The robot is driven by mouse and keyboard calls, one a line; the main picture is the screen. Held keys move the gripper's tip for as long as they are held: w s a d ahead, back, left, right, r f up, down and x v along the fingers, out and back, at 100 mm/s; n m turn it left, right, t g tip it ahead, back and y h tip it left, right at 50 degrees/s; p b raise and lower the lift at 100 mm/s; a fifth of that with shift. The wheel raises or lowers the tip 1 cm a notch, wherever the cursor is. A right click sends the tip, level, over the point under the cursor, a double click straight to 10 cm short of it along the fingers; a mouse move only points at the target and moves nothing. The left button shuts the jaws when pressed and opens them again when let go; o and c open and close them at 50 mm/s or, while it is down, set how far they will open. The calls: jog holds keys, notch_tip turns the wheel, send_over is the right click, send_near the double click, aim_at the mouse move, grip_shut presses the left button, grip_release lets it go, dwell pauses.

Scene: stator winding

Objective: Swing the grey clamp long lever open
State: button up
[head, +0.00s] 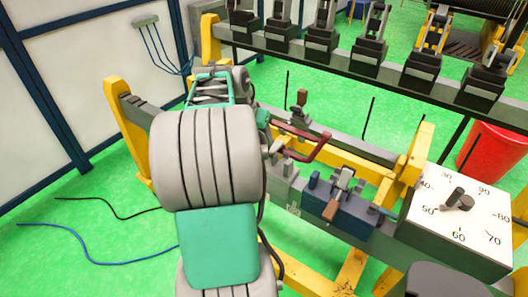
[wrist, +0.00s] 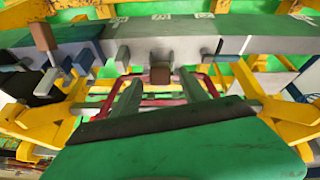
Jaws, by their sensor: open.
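A grey clamp (head: 343,180) with a brown-tipped lever (head: 331,211) sits on the dark bench rail in the head view, right of my arm. In the wrist view a brown grip on a grey lever (wrist: 43,38) shows at upper left, apart from my gripper. My gripper (wrist: 160,79) is open, with a grey finger on each side. A brown block (wrist: 160,75) appears between the fingers; I cannot tell whether they touch it. A red lever (head: 312,148) lies near my arm's end. In the head view my arm hides most of the gripper.
A white dial box (head: 455,210) stands at the right end of the rail. Yellow frame parts (head: 410,160) surround the rail. A row of dark clamps (head: 370,45) stands behind. A red bin (head: 490,150) is at right.

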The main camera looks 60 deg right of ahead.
aim_at(264, 148)
jog(key=p+x, duration=0.1)
jog(key=x, duration=0.6)
grip_shut()
dwell(0.3)
jog(key=shift+r, duration=0.1)
dwell(0.8)
